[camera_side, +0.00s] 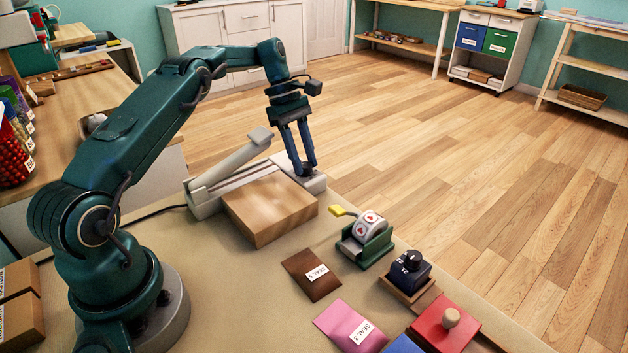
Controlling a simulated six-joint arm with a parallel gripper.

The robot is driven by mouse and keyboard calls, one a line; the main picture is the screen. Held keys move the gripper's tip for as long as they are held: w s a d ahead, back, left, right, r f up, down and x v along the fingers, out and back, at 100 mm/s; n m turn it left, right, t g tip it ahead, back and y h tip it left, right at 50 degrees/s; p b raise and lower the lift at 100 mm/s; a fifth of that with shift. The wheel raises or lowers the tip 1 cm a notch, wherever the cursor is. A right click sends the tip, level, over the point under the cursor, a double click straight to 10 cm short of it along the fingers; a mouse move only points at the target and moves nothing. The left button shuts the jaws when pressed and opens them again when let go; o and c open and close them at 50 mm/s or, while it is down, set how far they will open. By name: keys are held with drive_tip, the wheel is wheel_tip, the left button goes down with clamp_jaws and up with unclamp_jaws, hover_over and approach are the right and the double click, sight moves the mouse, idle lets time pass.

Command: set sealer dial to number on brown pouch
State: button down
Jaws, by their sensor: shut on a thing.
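The brown pouch (306,286) lies flat on the table with a white label reading SEAL and a digit too small to read surely. The sealer (207,199), pale grey with a long raised arm (235,157), stands at the table's back edge. My gripper (304,171) points down at the sealer's right end, its dark blue fingers shut on what appears to be the dial there. The fingers hide the dial, so its setting cannot be read. A pink pouch (338,319) with another SEAL label lies nearer the camera.
A wooden block (270,210) sits in front of the sealer. A green stand with a white roller (366,236), a dark blue box with a black knob (408,271) and a red box (444,327) line the right edge. Bare tabletop (230,300) lies left of the pouches.

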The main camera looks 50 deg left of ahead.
drive_tip(key=c, duration=0.5)
unclamp_jaws()
drive_tip(key=shift+c, duration=0.2)
drive_tip(key=shift+n, duration=0.3)
